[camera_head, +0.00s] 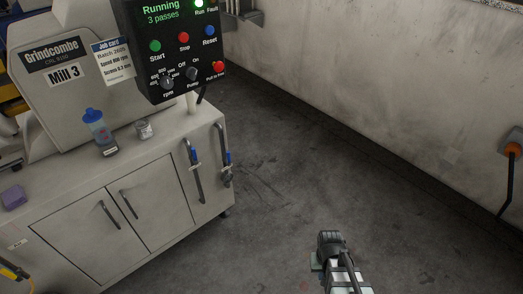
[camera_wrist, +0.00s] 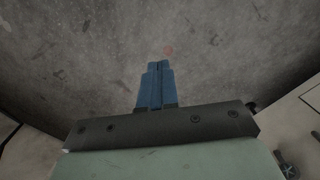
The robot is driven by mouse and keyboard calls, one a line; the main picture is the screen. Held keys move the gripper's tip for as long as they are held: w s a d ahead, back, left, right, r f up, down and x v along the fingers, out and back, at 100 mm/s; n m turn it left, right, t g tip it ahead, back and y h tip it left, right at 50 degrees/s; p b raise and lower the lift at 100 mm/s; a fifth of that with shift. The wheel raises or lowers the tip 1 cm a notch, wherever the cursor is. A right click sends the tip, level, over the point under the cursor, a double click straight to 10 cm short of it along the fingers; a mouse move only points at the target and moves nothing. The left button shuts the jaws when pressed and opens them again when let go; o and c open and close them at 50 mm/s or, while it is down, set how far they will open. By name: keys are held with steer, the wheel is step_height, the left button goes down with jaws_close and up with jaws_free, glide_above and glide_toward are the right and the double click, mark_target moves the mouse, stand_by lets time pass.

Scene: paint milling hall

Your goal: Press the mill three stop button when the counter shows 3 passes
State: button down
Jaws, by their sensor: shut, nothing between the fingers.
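The mill (camera_head: 55,90), labelled "Mill 3", stands at the left in the head view. Its black control panel (camera_head: 205,85) hangs at the top, with a display (camera_head: 160,12) reading "Running" and "3 passes". The red Stop button (camera_head: 183,38) sits between the green Start button (camera_head: 155,46) and the blue Reset button (camera_head: 209,31). A green lamp (camera_head: 199,3) is lit above "Run". My gripper (camera_wrist: 158,66) is shut and empty over bare floor in the wrist view. My arm shows at the bottom of the head view, well below and right of the panel.
Open floor (camera_head: 275,180) lies between cabinet and wall.

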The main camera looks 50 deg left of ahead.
steer(key=s+a+r+n+t+y, duration=0.2)
steer(key=a+r+n+t+y, duration=0.15)
steer(key=a+r, duration=1.35)
steer(key=s+a+r+n+t+y, duration=0.2)
steer(key=a+r+n+t, duration=0.2)
steer(key=a+r, duration=1.35)
steer(key=a+r+n+t+y, duration=0.3)
steer(key=a+r+n, duration=0.7)
steer(key=r, duration=0.4)
steer(key=w+a+r+n+t+y, duration=0.1)
steer(key=a+r+n+t+y, duration=0.3)
steer(key=a+r+n, duration=0.6)
step_height(320, 180, up, 4)
steer(key=shift+a+f+n+y, duration=0.1)
steer(key=shift+a+n+y, duration=0.3)
steer(key=shift+y, duration=0.85)
steer(key=shift+a, duration=0.1)
